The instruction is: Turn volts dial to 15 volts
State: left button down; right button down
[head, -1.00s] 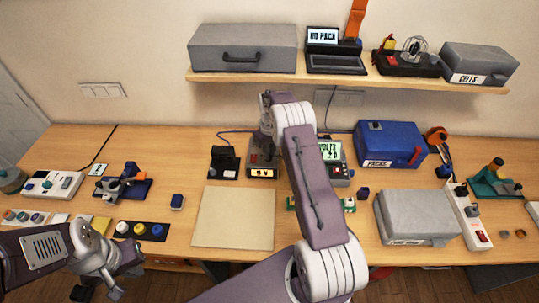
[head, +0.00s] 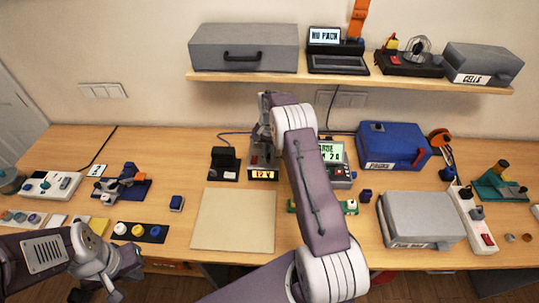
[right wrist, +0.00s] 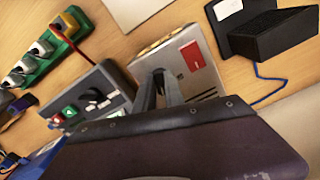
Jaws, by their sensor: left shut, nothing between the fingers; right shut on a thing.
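The power supply (head: 263,174) stands behind the beige mat, and its small front display appears to read 12 V. It also shows in the right wrist view as a grey box with a red patch (right wrist: 193,57). My right gripper (head: 262,148) is over the supply, fingers pointing down. My left gripper (head: 97,290) is shut and empty at the lower left, in front of the table edge.
A tester with a green screen (head: 332,152) stands just right of the supply, partly behind my right arm. A black stand (head: 225,164) is close on its left. The beige mat (head: 233,220) is bare. A grey case (head: 420,218) and blue case (head: 392,146) stand to the right.

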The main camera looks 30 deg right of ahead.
jog(key=m, duration=0.4)
jog(key=shift+w+a, duration=0.1)
jog(key=shift+m, duration=2.1)
jog(key=c, duration=1.4)
grip_release()
jog(key=shift+c, duration=0.2)
jog(key=shift+w+r, duration=0.1)
notch_tip(320, 180, up, 9)
jog(key=b, duration=0.2)
